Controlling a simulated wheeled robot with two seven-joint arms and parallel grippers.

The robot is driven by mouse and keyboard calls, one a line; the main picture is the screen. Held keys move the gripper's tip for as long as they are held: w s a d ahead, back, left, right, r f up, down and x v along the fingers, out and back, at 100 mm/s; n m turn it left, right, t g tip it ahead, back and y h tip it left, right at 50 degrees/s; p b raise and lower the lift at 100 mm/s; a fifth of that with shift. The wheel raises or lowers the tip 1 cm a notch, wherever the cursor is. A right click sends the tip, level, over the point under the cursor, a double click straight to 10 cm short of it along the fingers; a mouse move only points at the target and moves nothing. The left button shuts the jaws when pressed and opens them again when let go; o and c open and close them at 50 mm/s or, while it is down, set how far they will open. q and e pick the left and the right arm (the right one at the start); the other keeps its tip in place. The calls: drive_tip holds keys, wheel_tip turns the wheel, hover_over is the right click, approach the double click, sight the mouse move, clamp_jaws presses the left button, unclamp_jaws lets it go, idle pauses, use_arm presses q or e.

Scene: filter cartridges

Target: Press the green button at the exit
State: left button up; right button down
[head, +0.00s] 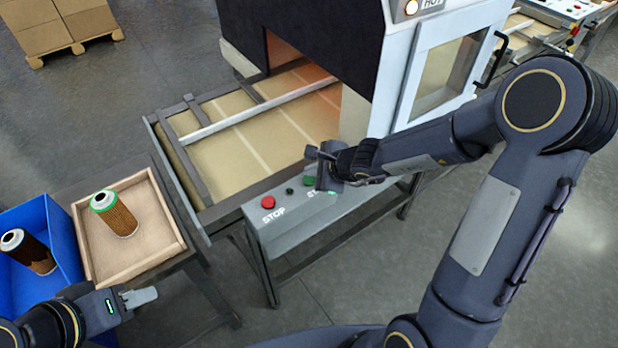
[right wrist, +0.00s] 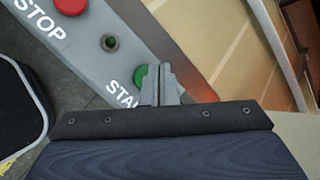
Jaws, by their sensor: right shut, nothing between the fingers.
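The green button (head: 309,181) sits on the grey control panel (head: 290,215) at the machine's belt end, beside the START lettering. My right gripper (head: 318,165) is over the panel at the green button, with its fingers closed and empty. In the right wrist view the green button (right wrist: 141,77) is partly hidden behind the closed fingertips (right wrist: 160,75). I cannot tell whether the tips touch the button. My left gripper (head: 139,297) is at the lower left, near the wooden tray; its fingers look close together, but their gap is unclear.
A red STOP button (head: 268,202) and a small dark button (head: 289,191) are on the same panel. A wooden tray (head: 180,245) holds a green-topped cartridge (head: 114,213). A blue bin (head: 68,225) holds another cartridge (head: 27,251). The conveyor belt (head: 235,160) is empty.

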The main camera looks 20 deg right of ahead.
sight(313, 181)
drive_tip(key=shift+f+b, duration=0.45)
drive_tip(key=shift+b, duration=0.05)
drive_tip(key=shift+f+b, duration=0.45)
drive_tip(key=shift+b, duration=0.05)
idle(0.7)
idle(0.3)
drive_tip(key=shift+r+p, duration=0.75)
drive_tip(key=shift+r, duration=0.1)
wheel_tip(313, 181, up, 5)
drive_tip(key=p, duration=0.4)
drive_tip(key=shift+r+p, duration=0.1)
drive_tip(key=shift+p, duration=0.3)
